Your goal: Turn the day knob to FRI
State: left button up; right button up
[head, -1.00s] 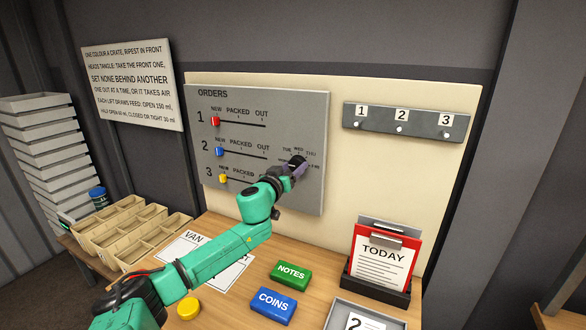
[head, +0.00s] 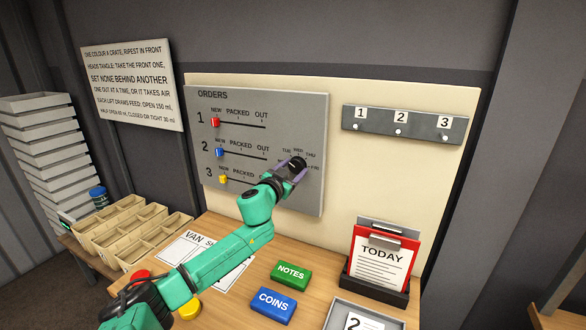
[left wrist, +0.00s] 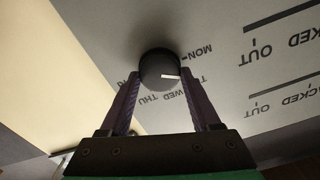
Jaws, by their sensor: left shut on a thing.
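The day knob (head: 297,163) is a round black dial on the grey orders board (head: 260,105). Day labels TUE, WED, THU and FRI show around it in the head view. In the left wrist view the knob (left wrist: 158,66) has a white mark pointing right, toward the partly hidden label beginning with T, between MON and WED. My left gripper (head: 293,168) has its two purple fingers on opposite sides of the knob, closed on it. In the left wrist view the left gripper (left wrist: 160,76) hides part of the labels. My right gripper is out of view.
Red (head: 215,121), blue (head: 219,152) and yellow (head: 223,179) sliders sit left of the knob. A hook rail (head: 402,123) hangs at right. The table below holds a green NOTES block (head: 291,274), a blue COINS block (head: 273,302) and a TODAY stand (head: 382,262).

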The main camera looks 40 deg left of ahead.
pick_arm(q)
jog(key=m, duration=0.3)
jog(key=shift+m, duration=0.4)
jog(key=m, duration=0.3)
jog(key=shift+d+m+p, duration=0.1)
jog(key=shift+m+p, duration=0.2)
jog(key=shift+p, duration=0.05)
jog(key=m, duration=0.3)
jog(key=shift+f+m, duration=0.15)
jog(key=shift+m, duration=0.25)
jog(key=m, duration=0.8)
jog(key=shift+f, duration=0.15)
jog(key=m, duration=0.3)
jog(key=shift+f+m, duration=0.1)
jog(key=shift+m, duration=0.3)
jog(key=m, duration=0.4)
jog(key=shift+p, duration=0.3)
jog(key=shift+f+m, duration=0.15)
jog(key=shift+m, duration=1.25)
